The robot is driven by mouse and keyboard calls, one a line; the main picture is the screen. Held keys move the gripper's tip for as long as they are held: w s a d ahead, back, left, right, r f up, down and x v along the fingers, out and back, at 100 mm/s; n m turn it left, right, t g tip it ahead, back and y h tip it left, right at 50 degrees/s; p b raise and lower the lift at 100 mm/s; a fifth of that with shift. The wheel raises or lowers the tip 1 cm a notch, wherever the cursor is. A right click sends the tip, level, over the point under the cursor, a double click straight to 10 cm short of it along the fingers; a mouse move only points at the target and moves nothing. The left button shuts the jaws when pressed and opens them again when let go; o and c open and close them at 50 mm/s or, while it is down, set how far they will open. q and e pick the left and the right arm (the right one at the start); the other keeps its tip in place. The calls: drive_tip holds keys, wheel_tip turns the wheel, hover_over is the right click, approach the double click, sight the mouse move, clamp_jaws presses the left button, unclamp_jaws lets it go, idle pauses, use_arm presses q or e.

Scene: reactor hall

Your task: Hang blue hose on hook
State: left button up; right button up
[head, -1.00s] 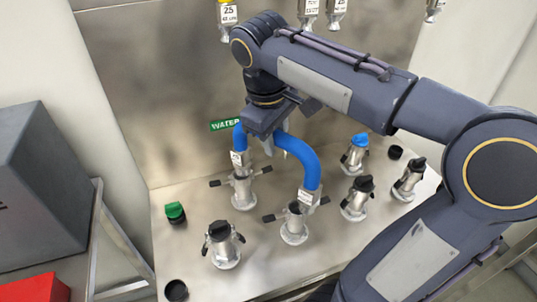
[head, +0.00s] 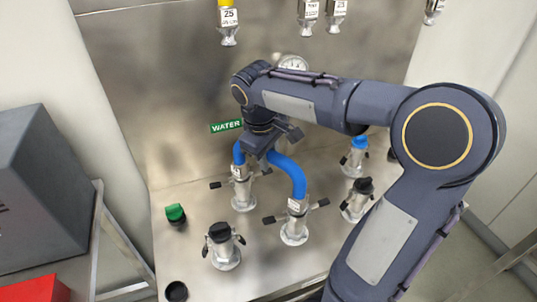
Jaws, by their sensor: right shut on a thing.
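The blue hose (head: 292,174) is bent in an arch over the steel bench. Its two labelled metal ends are at the left coupling (head: 243,196) and the right coupling (head: 295,228), both with dark side levers. I cannot tell whether the ends are locked on or only resting there. My right gripper (head: 260,152) is shut on the top of the arch, pointing down, and its fingers are mostly hidden by its own body. My left gripper is not in view. No hook can be made out clearly.
Several labelled hose ends, one yellow-topped (head: 229,22), hang along the top of the steel back wall. A green WATER sign (head: 227,126) and a gauge (head: 293,62) are on the wall. Black-capped couplings (head: 222,245) and a blue-capped one (head: 356,155) stand nearby. A grey box (head: 40,185) is at left.

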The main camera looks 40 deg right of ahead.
drive_tip(key=shift+f, duration=0.25)
drive_tip(key=o, duration=1.1)
